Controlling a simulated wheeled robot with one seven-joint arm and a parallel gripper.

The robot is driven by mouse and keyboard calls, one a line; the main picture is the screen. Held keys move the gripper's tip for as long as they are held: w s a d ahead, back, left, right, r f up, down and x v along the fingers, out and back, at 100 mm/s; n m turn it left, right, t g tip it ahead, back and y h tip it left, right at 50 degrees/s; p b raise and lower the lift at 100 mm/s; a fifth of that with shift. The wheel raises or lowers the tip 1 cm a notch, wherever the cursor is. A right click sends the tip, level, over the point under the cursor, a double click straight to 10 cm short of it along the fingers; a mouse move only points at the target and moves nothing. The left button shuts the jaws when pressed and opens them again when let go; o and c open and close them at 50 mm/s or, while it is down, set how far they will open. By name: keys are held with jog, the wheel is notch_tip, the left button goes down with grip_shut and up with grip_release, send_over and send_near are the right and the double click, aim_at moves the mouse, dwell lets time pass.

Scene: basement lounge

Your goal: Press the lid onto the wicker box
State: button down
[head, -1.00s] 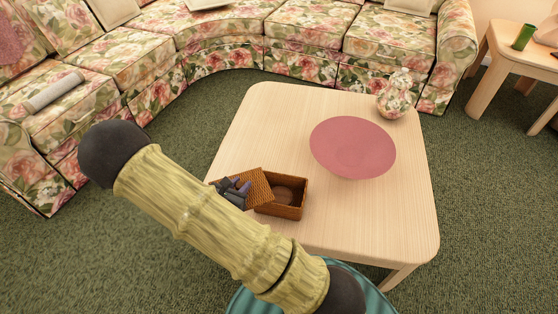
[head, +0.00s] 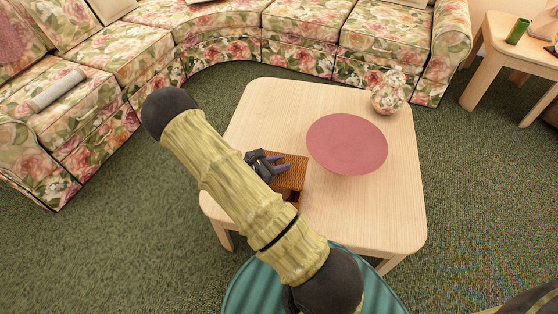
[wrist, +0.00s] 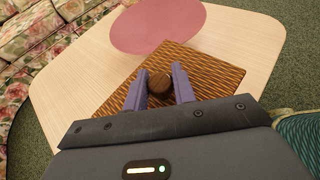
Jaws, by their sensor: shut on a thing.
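The wicker lid (head: 294,171) is an orange-brown woven square with a dark round knob (wrist: 159,83). My gripper (head: 280,161) is shut on the knob, and its purple fingers stand on either side of it in the wrist view. The lid is over the rear part of the wicker box (head: 295,203), whose near side shows below the lid's front edge. My arm hides the left part of the box. I cannot tell whether the lid touches the box. In the wrist view the lid (wrist: 205,72) covers the area where the box stands.
The box stands near the left front of the pale wooden table (head: 360,215). A pink round plate (head: 347,144) lies close to the right of the lid. A floral vase (head: 387,97) stands at the back right corner. The table's right front is clear.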

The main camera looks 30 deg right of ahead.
jog(key=shift+a+f+b, duration=0.1)
jog(key=shift+f+b, duration=1.8)
jog(key=shift+f, duration=1.45)
jog(key=shift+f, duration=0.95)
dwell(0.6)
jog(key=c, duration=0.6)
grip_release()
jog(key=shift+r, duration=0.1)
jog(key=shift+r+p, duration=3)
jog(key=shift+r, duration=0.4)
